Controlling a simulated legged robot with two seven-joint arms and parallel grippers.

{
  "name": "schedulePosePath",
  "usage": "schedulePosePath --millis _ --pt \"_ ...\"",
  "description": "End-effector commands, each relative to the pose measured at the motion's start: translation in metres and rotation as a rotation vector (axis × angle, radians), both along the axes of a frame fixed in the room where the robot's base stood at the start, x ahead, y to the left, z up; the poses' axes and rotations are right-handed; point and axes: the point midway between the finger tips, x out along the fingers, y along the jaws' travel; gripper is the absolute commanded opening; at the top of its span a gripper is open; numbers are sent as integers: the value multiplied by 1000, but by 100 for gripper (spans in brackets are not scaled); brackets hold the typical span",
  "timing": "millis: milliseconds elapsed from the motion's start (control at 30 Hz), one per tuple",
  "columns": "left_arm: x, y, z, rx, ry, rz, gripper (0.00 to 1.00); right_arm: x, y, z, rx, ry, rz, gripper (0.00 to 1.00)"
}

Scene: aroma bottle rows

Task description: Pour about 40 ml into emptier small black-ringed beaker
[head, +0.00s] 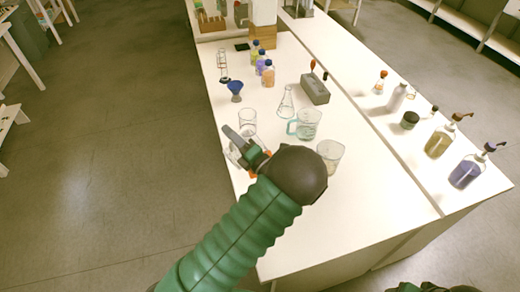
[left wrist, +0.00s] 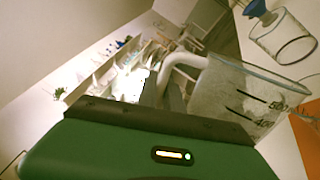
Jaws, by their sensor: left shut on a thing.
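My left gripper (head: 243,148) is shut on the handle of a clear glass beaker (head: 234,156), mostly hidden by the gripper and arm in the head view. In the left wrist view this beaker (left wrist: 235,92) is tilted in the picture and shows dark printed volume marks. Its liquid level is unclear. A clear beaker (head: 247,122) stands just beyond the gripper. It also shows in the left wrist view (left wrist: 283,40). A handled jug (head: 308,124) and another clear beaker (head: 331,152) stand to the right. My right gripper is out of view.
An orange patch (left wrist: 306,135) lies under the held beaker. A blue funnel-shaped item (head: 235,88), a conical flask (head: 285,106), small coloured bottles (head: 268,75) and a grey block (head: 315,90) stand farther back. Pump bottles (head: 466,172) stand at right. The near right tabletop (head: 370,205) is clear.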

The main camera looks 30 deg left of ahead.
Motion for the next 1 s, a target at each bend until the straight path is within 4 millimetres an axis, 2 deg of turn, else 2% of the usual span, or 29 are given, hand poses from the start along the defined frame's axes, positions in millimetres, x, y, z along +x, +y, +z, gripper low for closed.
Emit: schedulePosePath --millis 500,1000 --pt "6 -2 7 18 59 1 0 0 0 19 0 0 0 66" --pt "-1 0 7 20 65 0 0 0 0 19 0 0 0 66"
